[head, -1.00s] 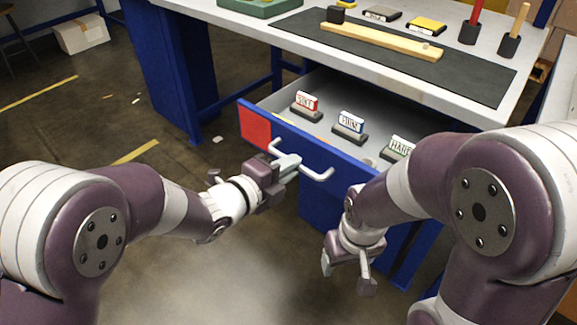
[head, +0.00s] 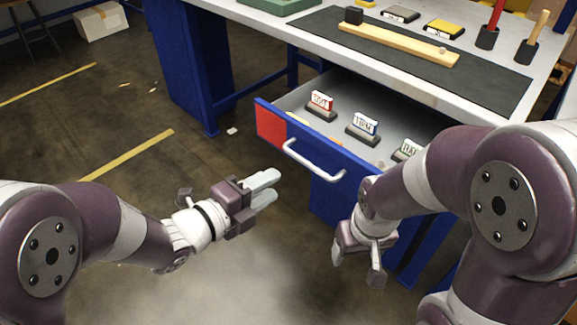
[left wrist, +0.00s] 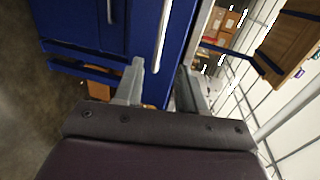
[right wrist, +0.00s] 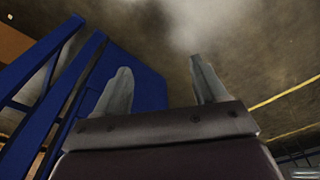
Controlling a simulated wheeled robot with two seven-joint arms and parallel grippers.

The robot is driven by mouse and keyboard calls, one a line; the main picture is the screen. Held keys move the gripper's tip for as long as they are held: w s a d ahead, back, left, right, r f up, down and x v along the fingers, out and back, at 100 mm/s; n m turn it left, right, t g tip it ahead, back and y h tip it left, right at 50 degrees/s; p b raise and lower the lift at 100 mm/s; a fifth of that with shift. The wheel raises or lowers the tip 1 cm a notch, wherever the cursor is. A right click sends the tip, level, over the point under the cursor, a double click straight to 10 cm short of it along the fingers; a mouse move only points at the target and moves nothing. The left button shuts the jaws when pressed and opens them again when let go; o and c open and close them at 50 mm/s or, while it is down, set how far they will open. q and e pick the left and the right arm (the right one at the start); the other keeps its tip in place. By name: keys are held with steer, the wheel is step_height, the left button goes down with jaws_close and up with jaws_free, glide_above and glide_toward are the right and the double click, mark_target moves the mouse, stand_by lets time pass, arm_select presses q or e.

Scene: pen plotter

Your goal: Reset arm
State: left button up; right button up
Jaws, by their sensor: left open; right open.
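My left gripper (head: 264,189) is open and empty in the head view, to the left of the drawer handle (head: 313,163) and apart from it. Its two fingers also show in the left wrist view (left wrist: 160,85), with blue furniture beyond them. My right gripper (head: 357,262) hangs low in front of the workbench, fingers down. It is open and empty, as the right wrist view (right wrist: 162,85) shows. The blue drawer (head: 340,187) with a red panel (head: 270,126) stands pulled out. My right arm hides part of the drawer's right side.
Several labelled stands, such as the red-and-white one (head: 321,104), sit in the drawer. The bench top (head: 272,30) holds a dark mat (head: 500,77), a wooden bar (head: 405,47) and holders with sticks. The floor (head: 150,95) left of the bench is mostly clear.

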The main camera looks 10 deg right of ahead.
arm_select(q)
steer(key=shift+v, duration=1.2)
steer(key=a+f+n+g+y, duration=0.2)
steer(key=a+f+n+y, duration=0.8)
steer(key=n, duration=0.4)
steer(key=s+a+n+g+y, duration=0.2)
steer(key=s+a+n+g, duration=0.55)
steer(key=n, duration=0.65)
step_height(320, 180, up, 38)
steer(key=t+p, duration=0.1)
steer(key=p, duration=3.7)
steer(key=shift+s+a+p, duration=0.3)
steer(key=shift+s+a, duration=0.1)
